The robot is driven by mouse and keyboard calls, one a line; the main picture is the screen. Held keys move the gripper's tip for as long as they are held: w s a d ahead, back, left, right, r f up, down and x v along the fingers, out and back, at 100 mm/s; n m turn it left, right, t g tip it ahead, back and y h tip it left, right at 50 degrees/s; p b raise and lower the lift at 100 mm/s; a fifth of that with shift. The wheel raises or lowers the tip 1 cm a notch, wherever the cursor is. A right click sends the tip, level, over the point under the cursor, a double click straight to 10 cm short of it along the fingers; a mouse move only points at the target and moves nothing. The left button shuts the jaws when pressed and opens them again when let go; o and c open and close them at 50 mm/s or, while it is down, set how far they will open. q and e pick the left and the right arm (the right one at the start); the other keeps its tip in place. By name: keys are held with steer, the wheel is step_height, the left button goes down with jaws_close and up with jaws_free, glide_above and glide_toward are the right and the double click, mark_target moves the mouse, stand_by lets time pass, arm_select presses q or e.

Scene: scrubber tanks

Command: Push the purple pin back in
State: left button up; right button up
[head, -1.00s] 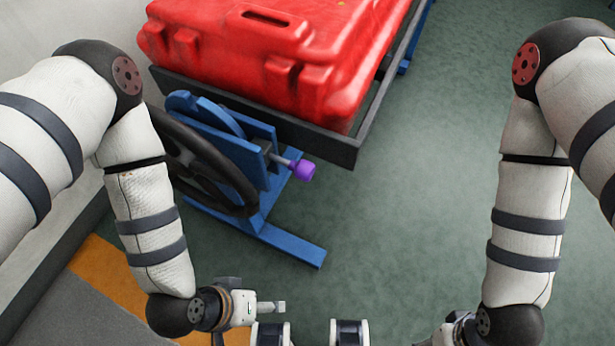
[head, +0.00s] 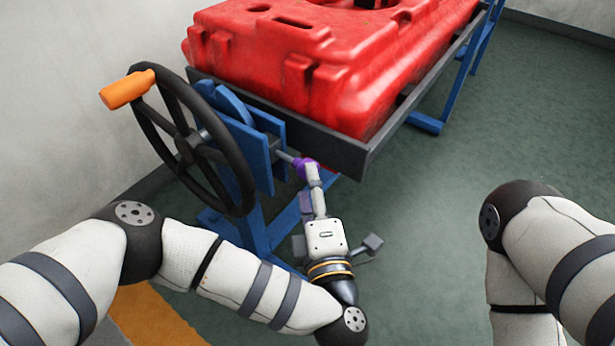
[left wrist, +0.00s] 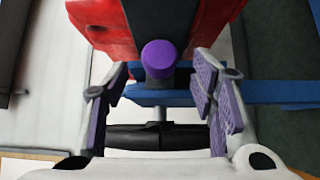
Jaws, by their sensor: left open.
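The purple pin (head: 299,164) sticks out on a grey shaft from the blue stand (head: 262,168), under the corner of the dark tray. My left gripper (head: 313,182) reaches up to it in the head view and partly covers it. In the left wrist view the purple pin (left wrist: 158,58) shows its round end, ahead of and between the two spread fingers with purple pads of my left gripper (left wrist: 164,92). The gripper is open. Whether a finger touches the pin I cannot tell. My right gripper is out of view.
A black handwheel (head: 190,140) with an orange handle (head: 127,89) stands left of the pin. A red tank (head: 330,75) rests on the dark tray (head: 345,150) above. Green floor to the right (head: 450,180) is clear.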

mark_target(289, 162)
arm_select(q)
steer(key=w, duration=0.5)
steer(key=shift+a, duration=0.35)
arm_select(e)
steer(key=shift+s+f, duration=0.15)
arm_select(q)
steer(key=shift+c, duration=0.3)
steer(key=shift+s, duration=0.1)
jaws_close()
steer(key=w+a, duration=0.1)
steer(key=w+a+p, duration=0.1)
steer(key=a, duration=0.1)
steer(key=shift+w+a, duration=0.3)
steer(key=shift+w, duration=0.05)
steer(key=shift+o, duration=0.3)
jaws_free()
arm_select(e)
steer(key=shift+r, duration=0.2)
